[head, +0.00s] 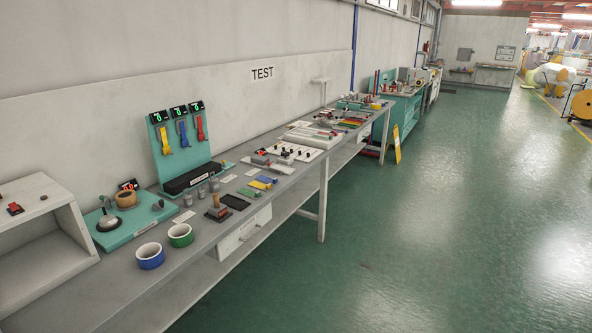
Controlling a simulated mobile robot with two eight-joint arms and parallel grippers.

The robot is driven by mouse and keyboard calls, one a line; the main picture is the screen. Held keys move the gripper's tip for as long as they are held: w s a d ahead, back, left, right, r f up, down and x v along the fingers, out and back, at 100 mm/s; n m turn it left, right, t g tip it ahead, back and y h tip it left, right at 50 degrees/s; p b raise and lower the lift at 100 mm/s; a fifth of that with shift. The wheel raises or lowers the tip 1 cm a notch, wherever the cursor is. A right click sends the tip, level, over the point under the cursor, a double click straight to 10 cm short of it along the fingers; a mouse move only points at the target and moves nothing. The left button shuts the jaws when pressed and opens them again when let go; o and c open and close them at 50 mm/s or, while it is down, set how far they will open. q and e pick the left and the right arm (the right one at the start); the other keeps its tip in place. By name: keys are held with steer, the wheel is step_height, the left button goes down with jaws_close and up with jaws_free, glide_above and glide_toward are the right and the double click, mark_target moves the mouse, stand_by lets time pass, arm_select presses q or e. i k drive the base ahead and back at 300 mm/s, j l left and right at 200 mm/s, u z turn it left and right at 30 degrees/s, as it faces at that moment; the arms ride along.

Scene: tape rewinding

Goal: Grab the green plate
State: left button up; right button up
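A small flat green plate (247,193) lies on the grey workbench (203,246), right of its middle width. It lies at the near end of a row with a yellow plate (257,185) and a blue plate (265,179). A round green container (180,235) stands nearer on the bench, beside a round blue one (150,256). Neither of my grippers is in view.
A teal stand (176,140) with hanging coloured tools stands behind the plates. A dark pad (235,202) and a wooden-handled stamp (216,208) lie close to the green plate. The green floor (430,240) right of the bench is open.

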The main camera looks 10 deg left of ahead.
mark_target(253, 195)
steer(key=i+u, duration=0.1)
steer(key=i, duration=0.45)
steer(key=i+l+u, duration=0.1)
steer(key=i, duration=0.4)
steer(key=i+l+u, duration=0.1)
steer(key=i, duration=0.45)
steer(key=i+l+u, duration=0.15)
steer(key=i+u, duration=0.25)
steer(key=i+l+u, duration=0.15)
steer(key=u, duration=0.2)
steer(key=i+l+u, duration=0.25)
steer(key=u, duration=0.15)
steer(key=i+l+u, duration=0.25)
steer(key=l+u, duration=0.25)
steer(key=l, duration=0.25)
steer(key=i+l+u, duration=0.25)
steer(key=l, duration=0.15)
steer(key=k, duration=0.1)
